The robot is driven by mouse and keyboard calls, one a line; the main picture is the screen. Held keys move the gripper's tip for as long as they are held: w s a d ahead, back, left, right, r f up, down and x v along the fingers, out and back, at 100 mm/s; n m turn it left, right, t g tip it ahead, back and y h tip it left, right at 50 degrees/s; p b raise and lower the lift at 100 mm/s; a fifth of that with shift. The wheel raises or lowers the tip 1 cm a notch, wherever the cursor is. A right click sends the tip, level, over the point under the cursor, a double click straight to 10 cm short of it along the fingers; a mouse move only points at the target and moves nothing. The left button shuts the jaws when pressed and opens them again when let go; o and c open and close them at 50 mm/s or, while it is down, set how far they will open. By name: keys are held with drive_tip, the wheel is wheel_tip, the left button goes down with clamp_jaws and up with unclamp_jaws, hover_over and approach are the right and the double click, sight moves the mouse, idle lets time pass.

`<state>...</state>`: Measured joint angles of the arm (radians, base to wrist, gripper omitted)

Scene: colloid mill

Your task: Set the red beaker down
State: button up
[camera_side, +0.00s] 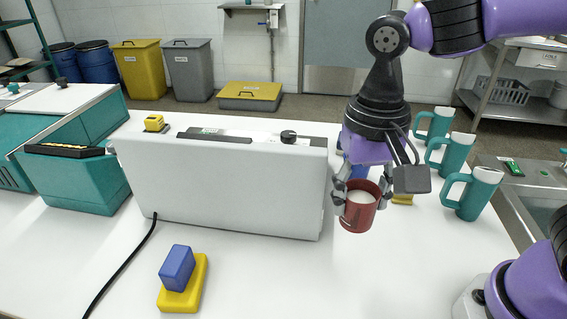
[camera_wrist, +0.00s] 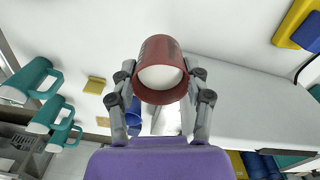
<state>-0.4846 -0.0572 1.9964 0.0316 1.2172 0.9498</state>
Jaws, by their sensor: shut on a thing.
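The red beaker (camera_side: 356,212), with white contents at its top, is held in my gripper (camera_side: 357,190) to the right of the white machine. My gripper's fingers are shut around the beaker's sides. In the wrist view the beaker (camera_wrist: 160,52) sits between the two fingers of my gripper (camera_wrist: 160,85). The beaker looks slightly tilted in the side view. I cannot tell whether its base touches the white table (camera_side: 400,270).
The white machine (camera_side: 225,185) stands close on the left. Teal mugs (camera_side: 468,192) stand in a row on the right. A blue block (camera_side: 177,268) lies on a yellow block (camera_side: 195,290) at front left. A blue item (camera_wrist: 134,112) is behind the gripper. The front middle table is clear.

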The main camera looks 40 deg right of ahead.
drive_tip(key=w+d+f+m, duration=0.1)
drive_tip(key=w+d+m, duration=1)
drive_tip(key=d, duration=0.7)
drive_tip(key=d+f, duration=0.2)
drive_tip(key=d, duration=0.2)
drive_tip(key=w+d+f, duration=0.1)
drive_tip(key=d+f, duration=0.1)
drive_tip(key=d, duration=0.2)
drive_tip(key=w+d+f, duration=0.1)
drive_tip(key=d+f, duration=0.2)
drive_tip(key=d, duration=0.1)
drive_tip(key=shift+d, duration=0.25)
drive_tip(key=shift+d+f, duration=0.2)
drive_tip(key=shift+d, duration=0.05)
drive_tip(key=shift+f, duration=1.95)
drive_tip(key=shift+f, duration=0.15)
drive_tip(key=o, duration=1.2)
drive_tip(key=shift+c, duration=0.2)
